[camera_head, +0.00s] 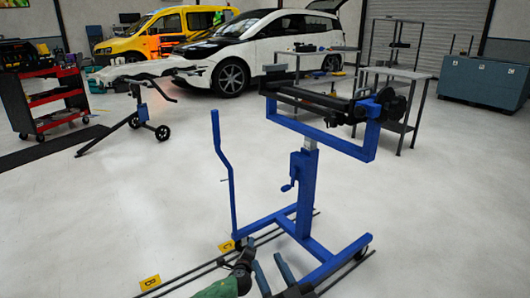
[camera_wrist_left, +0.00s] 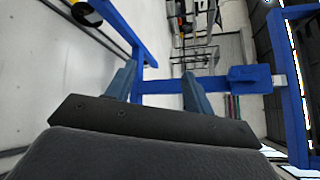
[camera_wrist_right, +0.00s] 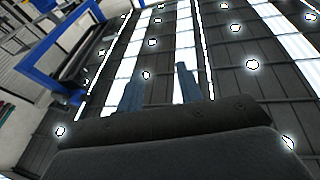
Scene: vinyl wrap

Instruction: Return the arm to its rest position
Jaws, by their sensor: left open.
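My left gripper (camera_head: 274,272) is at the bottom of the head view, low in front of the blue stand (camera_head: 305,185). Its two fingers stand apart with nothing between them. The left wrist view shows the same open fingers (camera_wrist_left: 158,88), with a blue beam of the stand (camera_wrist_left: 165,86) beyond them; I cannot tell whether they touch it. My right gripper is outside the head view. In the right wrist view its fingers (camera_wrist_right: 159,88) are apart and empty, pointing up towards the ceiling.
The stand carries a black roller unit (camera_head: 340,102) on top. Floor rails (camera_head: 195,276) with yellow markers (camera_head: 150,282) run by its base. The left floor is open.

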